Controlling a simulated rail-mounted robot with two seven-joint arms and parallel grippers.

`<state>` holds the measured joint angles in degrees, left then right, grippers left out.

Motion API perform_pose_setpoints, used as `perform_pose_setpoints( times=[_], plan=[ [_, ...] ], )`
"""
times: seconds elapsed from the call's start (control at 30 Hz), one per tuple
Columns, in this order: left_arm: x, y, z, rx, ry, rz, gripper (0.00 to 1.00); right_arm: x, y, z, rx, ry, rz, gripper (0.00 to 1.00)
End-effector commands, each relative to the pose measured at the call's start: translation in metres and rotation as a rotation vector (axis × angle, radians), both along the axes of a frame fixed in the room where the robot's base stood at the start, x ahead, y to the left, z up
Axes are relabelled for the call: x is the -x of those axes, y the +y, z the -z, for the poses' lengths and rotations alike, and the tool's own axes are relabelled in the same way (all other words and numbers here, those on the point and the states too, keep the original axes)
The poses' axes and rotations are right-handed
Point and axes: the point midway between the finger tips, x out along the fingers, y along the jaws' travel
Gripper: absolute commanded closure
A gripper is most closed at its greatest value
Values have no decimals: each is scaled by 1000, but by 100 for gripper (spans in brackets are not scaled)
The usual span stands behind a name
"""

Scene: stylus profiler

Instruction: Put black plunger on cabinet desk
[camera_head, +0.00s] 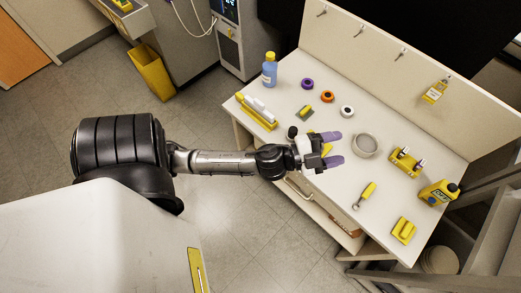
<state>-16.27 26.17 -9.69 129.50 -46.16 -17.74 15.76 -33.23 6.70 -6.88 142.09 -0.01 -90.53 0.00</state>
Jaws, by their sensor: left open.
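The cabinet desk (335,205) has a pale top with a tall back panel and fills the right half of the head view. My left gripper (333,149) is above the desk's near-left part, its two purple fingers spread apart, with a gap between them. A small dark round thing (292,131) shows just behind the gripper's body; it may be the black plunger, but I cannot tell for sure. Something yellow beneath the fingers is mostly hidden by the gripper. My right gripper is not in view.
On the desk are a blue bottle (269,70), a yellow rack with white tubes (257,110), tape rolls (327,96), a round dish (365,145), a yellow holder (406,161), a yellow-handled tool (365,194), a yellow jug (438,193) and a yellow block (403,230). The front middle is clear.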

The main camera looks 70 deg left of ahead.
Motion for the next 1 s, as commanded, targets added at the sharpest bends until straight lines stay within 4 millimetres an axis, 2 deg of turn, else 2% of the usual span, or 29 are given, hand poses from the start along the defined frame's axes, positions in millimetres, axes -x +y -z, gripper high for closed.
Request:
perform_pose_setpoints(
  times=[0.1,0.17,0.3,0.4,0.53,0.7,1.0],
  plan=[
    [24,19,42,207,257,-220,40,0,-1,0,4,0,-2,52],
    [41,23,67,290,406,-306,40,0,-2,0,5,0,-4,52],
    [92,15,118,434,761,-442,40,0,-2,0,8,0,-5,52],
    [129,1,142,498,989,-485,40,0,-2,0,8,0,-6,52],
    [169,-17,158,541,1216,-496,40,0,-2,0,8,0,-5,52],
    [198,-31,165,561,1377,-488,40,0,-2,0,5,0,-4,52],
    [205,-35,166,563,1416,-482,40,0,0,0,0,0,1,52]
  ],
)
